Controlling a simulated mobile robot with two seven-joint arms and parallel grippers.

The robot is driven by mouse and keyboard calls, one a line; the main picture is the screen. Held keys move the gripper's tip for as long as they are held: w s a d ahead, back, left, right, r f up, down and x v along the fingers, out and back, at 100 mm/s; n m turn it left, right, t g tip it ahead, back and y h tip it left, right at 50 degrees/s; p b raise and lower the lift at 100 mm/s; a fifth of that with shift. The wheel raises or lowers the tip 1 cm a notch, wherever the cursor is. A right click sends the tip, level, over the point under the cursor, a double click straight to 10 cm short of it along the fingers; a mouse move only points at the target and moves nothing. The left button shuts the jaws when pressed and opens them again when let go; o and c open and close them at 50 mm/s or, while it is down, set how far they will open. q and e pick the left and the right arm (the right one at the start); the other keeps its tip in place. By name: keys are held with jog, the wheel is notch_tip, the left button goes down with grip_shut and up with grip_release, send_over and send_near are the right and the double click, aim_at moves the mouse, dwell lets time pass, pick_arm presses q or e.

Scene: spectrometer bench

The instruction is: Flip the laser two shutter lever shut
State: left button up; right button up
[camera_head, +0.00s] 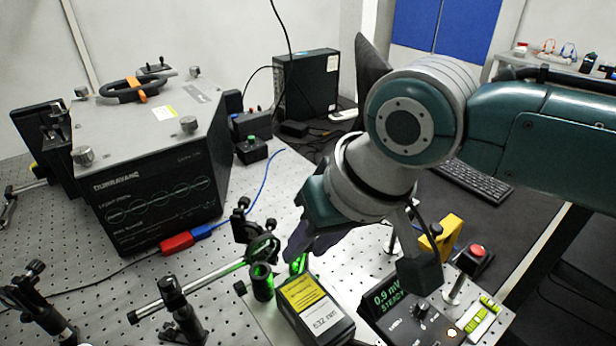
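A black laser box (318,318) with a yellow warning label and a white "532 nm" label sits at the bottom centre of the perforated bench. Green light shows at its far end, by a dark round mount (262,283). I cannot make out the shutter lever clearly; the gripper may hide it. My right gripper (362,256) reaches in from the right, above and behind the laser. Its two fingers are wide apart with nothing seen between them. The left finger is close to the laser's far end; I cannot tell whether it touches. My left gripper is not in view.
A meter (400,308) reading "0.9 mW STEADY" stands right of the laser, with a red button (477,251) and a yellow block (441,236) nearby. Lens mounts (258,236) and posts (178,312) stand to the left. A large spectrometer case (150,170) fills the upper left.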

grip_shut()
jog(key=h+p, duration=0.1)
jog(key=p, duration=0.1)
jog(key=shift+s+a+r+t+p, duration=0.25)
jog(key=shift+s+a+t+p, duration=0.05)
jog(key=shift+s+t+p, duration=0.1)
jog(key=shift+a+f+n+t+h+p, duration=0.2)
jog(key=shift+n+t+h+p, duration=0.1)
jog(key=shift+h, duration=0.1)
jog(key=shift+o, duration=0.9)
grip_release()
